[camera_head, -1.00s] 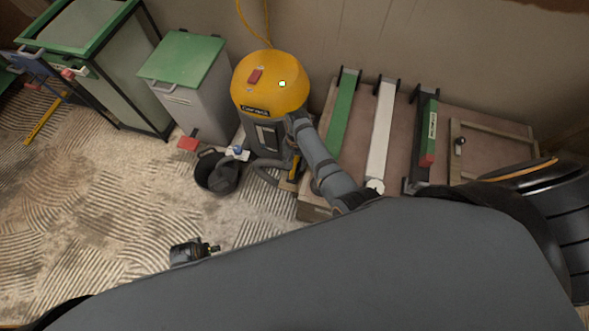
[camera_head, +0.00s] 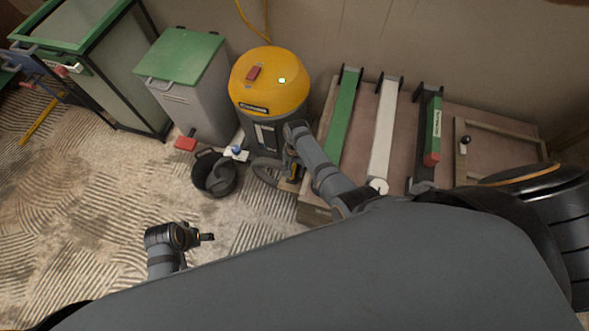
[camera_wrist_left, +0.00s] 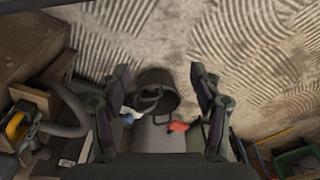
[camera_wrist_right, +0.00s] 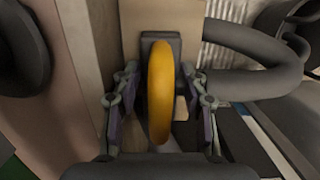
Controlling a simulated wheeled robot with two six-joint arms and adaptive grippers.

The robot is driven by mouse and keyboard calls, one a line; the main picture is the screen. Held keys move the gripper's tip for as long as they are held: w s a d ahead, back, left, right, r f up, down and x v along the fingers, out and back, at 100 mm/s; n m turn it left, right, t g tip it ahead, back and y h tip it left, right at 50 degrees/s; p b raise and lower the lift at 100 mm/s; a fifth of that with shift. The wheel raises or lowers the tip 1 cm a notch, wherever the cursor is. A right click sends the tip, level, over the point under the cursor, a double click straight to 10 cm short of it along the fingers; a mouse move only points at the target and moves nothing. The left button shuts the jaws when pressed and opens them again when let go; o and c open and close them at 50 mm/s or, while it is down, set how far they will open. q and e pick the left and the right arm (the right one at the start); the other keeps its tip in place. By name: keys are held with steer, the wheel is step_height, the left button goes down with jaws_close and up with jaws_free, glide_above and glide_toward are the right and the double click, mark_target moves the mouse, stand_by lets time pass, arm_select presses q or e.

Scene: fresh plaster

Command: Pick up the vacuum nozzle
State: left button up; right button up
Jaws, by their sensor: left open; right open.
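The vacuum nozzle has a yellow grip (camera_wrist_right: 160,90) that stands between the fingers of my open right gripper (camera_wrist_right: 160,113) in the right wrist view. I cannot tell whether the fingers touch it.
A black bucket (camera_head: 214,173) stands left of the hose. A low wooden bench (camera_head: 360,125) with long levels is on the right.

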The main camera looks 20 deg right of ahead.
jaws_close()
steer(key=shift+r, duration=0.15)
